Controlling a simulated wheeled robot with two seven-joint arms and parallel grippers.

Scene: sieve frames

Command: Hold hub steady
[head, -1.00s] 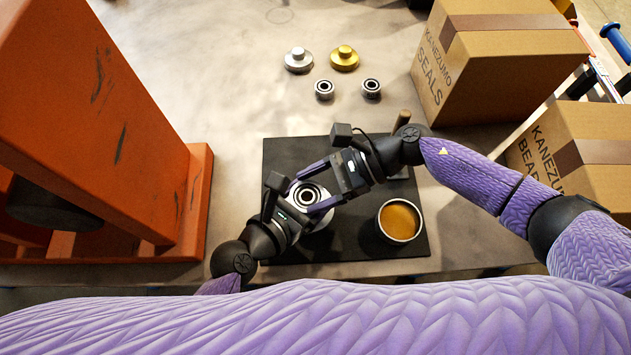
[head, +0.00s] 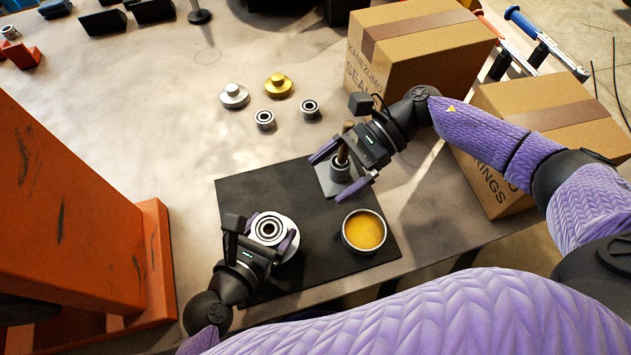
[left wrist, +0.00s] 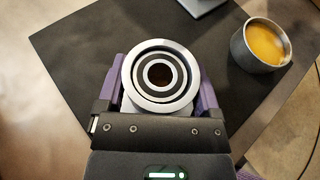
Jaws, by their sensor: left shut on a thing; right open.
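The silvery round hub (head: 287,228) stands on the black mat (head: 232,188), with a dark-ringed bearing (head: 268,230) seen in its top. My left gripper (head: 269,238) is shut on the hub, one purple finger on each side. In the left wrist view the hub's pale rim (left wrist: 133,92) lies between both fingers, with the bearing rings (left wrist: 160,76) facing the camera. My right gripper (head: 333,177) is open, its fingers on either side of a wooden-handled tool (head: 341,171) with a grey lower part. I cannot tell whether they touch it.
A metal cup of amber grease (head: 364,231) stands on the mat, right of the hub. A silver flanged part (head: 234,96), a gold one (head: 278,85) and two small bearings (head: 265,120) lie behind. Cardboard boxes (head: 415,60) stand right; an orange frame (head: 150,270) stands left.

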